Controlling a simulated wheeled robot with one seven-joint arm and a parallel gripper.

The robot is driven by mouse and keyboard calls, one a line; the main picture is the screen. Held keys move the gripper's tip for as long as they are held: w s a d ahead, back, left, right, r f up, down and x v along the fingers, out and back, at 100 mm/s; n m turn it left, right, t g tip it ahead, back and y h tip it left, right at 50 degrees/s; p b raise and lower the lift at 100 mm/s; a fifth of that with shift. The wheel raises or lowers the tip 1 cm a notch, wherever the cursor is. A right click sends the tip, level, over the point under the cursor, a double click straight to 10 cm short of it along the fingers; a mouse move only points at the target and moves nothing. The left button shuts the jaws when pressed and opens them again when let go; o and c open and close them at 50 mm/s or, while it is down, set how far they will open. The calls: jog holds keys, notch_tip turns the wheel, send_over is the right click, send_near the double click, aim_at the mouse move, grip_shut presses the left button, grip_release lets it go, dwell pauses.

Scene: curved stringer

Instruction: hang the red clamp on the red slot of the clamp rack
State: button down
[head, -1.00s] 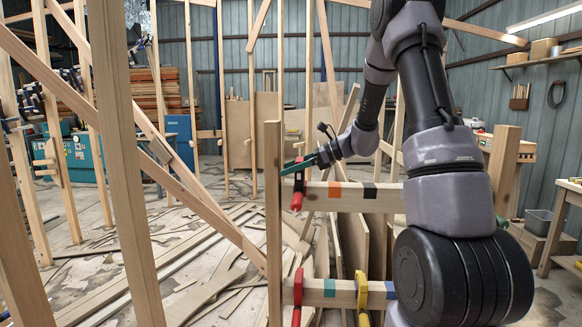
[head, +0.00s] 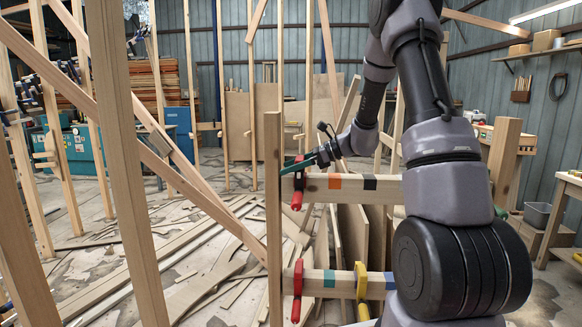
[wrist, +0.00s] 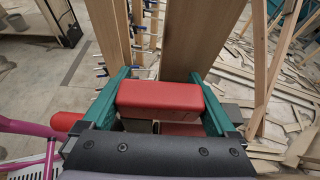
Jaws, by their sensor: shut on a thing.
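My gripper (head: 297,168) has teal fingers and is shut on the red clamp (head: 297,193), at the left end of the upper rail of the clamp rack (head: 352,197). In the wrist view a red block of the clamp (wrist: 160,96) sits between the fingers (wrist: 160,100). The clamp hangs upright and overlaps the rail end; I cannot tell whether it bears on the rail. An orange-red mark (head: 335,181) and a black mark (head: 370,182) show on the upper rail, right of the clamp. Any mark behind the clamp is hidden.
Another red clamp (head: 297,285) and a yellow clamp (head: 361,283) hang on the lower rail (head: 342,291). A wooden post (head: 273,230) stands close left of the rack. Slanted timbers (head: 180,180) stand farther left, with loose boards on the floor.

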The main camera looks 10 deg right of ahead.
jog(key=shift+f, duration=0.15)
jog(key=shift+f, duration=0.35)
grip_release()
jog(key=v, duration=1)
jog(key=shift+d+r, duration=0.2)
jog(key=shift+d, duration=0.15)
jog(key=shift+s, duration=0.1)
